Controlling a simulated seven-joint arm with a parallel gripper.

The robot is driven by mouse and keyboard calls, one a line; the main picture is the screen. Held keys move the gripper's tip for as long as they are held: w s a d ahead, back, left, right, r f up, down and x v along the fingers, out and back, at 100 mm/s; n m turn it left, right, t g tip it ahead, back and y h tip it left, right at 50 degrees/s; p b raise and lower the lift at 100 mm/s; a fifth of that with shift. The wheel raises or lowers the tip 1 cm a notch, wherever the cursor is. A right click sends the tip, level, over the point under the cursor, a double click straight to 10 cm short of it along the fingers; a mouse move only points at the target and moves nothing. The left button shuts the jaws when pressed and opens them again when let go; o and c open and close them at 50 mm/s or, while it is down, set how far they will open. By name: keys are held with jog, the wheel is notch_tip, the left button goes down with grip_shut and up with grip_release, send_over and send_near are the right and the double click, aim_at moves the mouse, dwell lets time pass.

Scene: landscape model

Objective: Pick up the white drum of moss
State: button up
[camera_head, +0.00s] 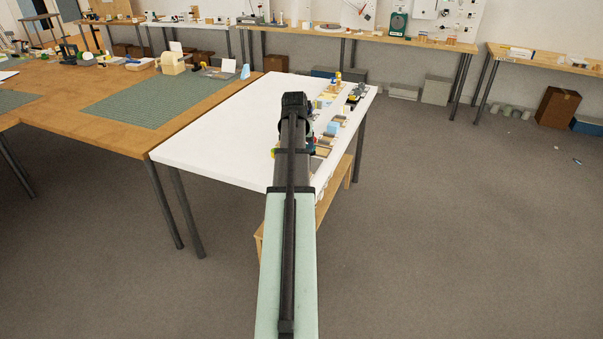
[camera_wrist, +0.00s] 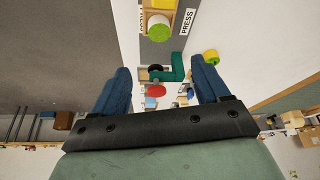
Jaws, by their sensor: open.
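My gripper (camera_wrist: 160,64) shows in the wrist view, with its two blue fingers wide apart and nothing held between them. A short round drum (camera_wrist: 158,27) with a yellow-green top and what looks like a pale side stands near the top of that view, beyond the fingertips. It seems to be the white drum of moss. A second yellow-green round piece (camera_wrist: 211,57) is close by the right fingertip. In the head view my arm hides the gripper, and I cannot make out the drum.
A white table (camera_head: 215,135) carries many small items along its right side. Around the fingers in the wrist view are a green angled piece (camera_wrist: 178,70), a red disc (camera_wrist: 155,90) and a "PRESS" label (camera_wrist: 188,21). The table's left part is bare.

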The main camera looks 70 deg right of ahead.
jog(key=shift+x, duration=6.95)
jog(key=shift+s+a, duration=0.1)
jog(key=c, duration=1.2)
